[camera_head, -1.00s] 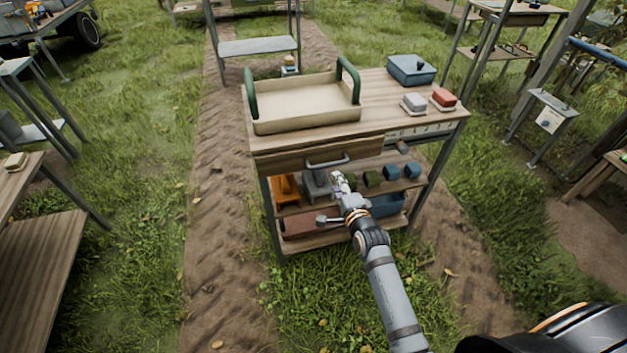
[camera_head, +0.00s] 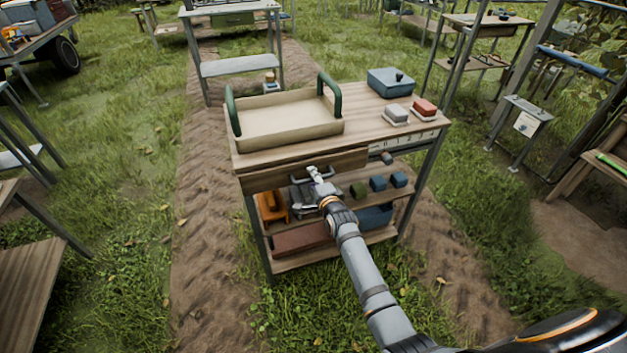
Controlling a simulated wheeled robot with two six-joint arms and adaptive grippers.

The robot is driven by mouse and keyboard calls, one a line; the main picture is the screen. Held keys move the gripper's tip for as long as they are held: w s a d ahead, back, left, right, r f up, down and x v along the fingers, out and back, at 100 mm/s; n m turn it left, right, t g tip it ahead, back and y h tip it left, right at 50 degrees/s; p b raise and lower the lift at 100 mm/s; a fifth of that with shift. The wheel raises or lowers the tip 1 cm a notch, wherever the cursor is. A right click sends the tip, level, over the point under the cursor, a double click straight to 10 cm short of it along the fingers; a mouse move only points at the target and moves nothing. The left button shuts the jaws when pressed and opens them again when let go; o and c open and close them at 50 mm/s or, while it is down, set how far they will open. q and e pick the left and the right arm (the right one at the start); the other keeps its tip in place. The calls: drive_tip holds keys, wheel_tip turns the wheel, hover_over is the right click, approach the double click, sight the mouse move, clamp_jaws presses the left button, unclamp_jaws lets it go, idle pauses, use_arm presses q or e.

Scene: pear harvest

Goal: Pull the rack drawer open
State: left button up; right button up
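The rack drawer (camera_head: 270,177) is a wooden front under the rack's top, with a grey bar handle (camera_head: 297,183) near its middle. The drawer front looks flush or nearly flush with the rack. My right gripper (camera_head: 316,173) is at the right part of the handle, its fingers overlapping it in the picture. The fingers are small here, and I cannot tell whether they are closed on the bar. My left gripper is not in view.
The rack top (camera_head: 365,121) bears a cream tray (camera_head: 290,132) with green handles, a blue box (camera_head: 390,82) and two small blocks, white and red. Shelves below hold an orange item (camera_head: 270,206), a grey item, several small blocks and bins. Grass surrounds the rack.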

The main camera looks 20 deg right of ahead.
clamp_jaws()
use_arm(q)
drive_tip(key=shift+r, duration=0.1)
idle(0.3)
